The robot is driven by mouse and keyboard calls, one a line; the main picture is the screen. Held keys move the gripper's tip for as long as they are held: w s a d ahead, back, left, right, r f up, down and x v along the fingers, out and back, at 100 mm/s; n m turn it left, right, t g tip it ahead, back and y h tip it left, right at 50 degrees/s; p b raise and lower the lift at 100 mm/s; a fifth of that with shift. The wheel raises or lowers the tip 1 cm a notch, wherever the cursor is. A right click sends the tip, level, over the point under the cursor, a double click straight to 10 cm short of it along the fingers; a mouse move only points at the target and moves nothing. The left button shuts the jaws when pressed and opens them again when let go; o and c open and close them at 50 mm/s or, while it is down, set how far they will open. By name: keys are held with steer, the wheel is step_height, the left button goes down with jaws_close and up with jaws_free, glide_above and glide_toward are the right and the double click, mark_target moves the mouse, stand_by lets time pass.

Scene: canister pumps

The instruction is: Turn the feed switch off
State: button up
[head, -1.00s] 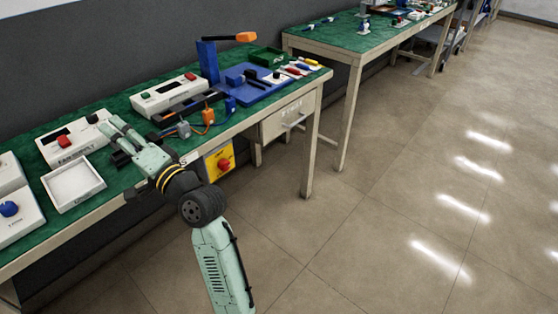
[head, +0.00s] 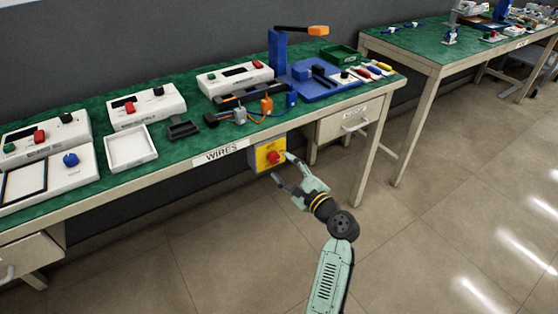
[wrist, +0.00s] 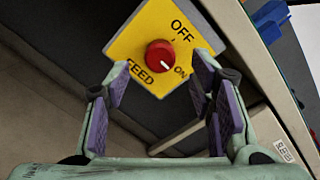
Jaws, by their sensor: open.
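The feed switch is a yellow plate (head: 263,149) with a red knob (head: 273,157), mounted under the front edge of the table. In the wrist view the plate (wrist: 149,35) reads OFF, ON and FEED. Its red knob (wrist: 160,54) has a white mark that points toward ON. My gripper (head: 282,165) is in front of the plate, just below and right of the knob in the head view. In the wrist view my gripper (wrist: 150,90) is open and empty, with its purple-padded fingers apart and the knob ahead between them. I cannot tell whether a fingertip touches the plate.
The green-topped table (head: 190,150) runs above the switch, with a WIRES label (head: 222,153) left of it. Control boxes, a white tray (head: 131,149) and a blue stand (head: 278,55) are on top. A drawer (head: 343,122) and table leg (head: 375,150) are to the right.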

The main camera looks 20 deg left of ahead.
mark_target(276, 160)
steer(key=shift+x, duration=1.85)
steer(key=shift+c, duration=0.5)
steer(key=c, duration=1.1)
